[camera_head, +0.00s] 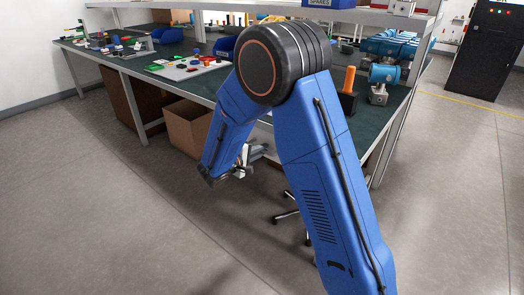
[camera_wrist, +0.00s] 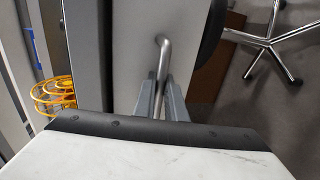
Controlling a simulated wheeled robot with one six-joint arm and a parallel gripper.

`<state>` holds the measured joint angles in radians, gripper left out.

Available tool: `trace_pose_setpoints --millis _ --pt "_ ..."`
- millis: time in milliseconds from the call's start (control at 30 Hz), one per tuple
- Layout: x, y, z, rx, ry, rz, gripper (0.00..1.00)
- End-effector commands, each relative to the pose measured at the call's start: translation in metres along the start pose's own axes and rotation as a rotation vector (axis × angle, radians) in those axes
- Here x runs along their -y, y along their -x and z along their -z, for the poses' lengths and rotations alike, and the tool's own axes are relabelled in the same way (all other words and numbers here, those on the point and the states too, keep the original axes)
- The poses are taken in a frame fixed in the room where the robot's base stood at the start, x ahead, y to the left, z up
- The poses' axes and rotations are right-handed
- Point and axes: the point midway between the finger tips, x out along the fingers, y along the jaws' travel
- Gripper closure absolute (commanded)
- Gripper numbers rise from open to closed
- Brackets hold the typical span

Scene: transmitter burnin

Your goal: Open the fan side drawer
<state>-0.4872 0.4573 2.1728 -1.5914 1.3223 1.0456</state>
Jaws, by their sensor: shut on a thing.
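A light grey drawer front (camera_wrist: 128,50) fills the middle of the wrist view. It carries a bent metal bar handle (camera_wrist: 163,58). My gripper (camera_wrist: 160,98) has its two grey fingers closed around the near part of this handle. In the head view my gripper (camera_head: 246,162) is small and low, at the bench's front side, partly behind my blue arm. My arm hides most of the drawer there. I cannot tell from these frames how far the drawer stands out, or see any label on it.
A green-topped workbench (camera_head: 125,65) holds blue bins (camera_head: 168,36), small coloured parts and an orange upright piece (camera_head: 349,79). A cardboard box (camera_head: 188,126) stands beneath. A chair base (camera_wrist: 268,42) is close to the drawer. Floor in front is clear.

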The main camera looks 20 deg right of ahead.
Motion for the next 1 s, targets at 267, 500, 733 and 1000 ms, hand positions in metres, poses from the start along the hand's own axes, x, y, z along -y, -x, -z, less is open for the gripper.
trace_pose_setpoints --millis 267,500,733,1000 --pt "0.009 0.040 0.001 -0.005 0.003 0.001 1.00" --pt "0.023 0.107 0.001 -0.006 0.003 0.001 1.00" --pt "0.037 0.172 0.001 -0.004 0.002 0.001 1.00" --pt "0.048 0.227 0.000 -0.002 0.002 0.001 1.00"
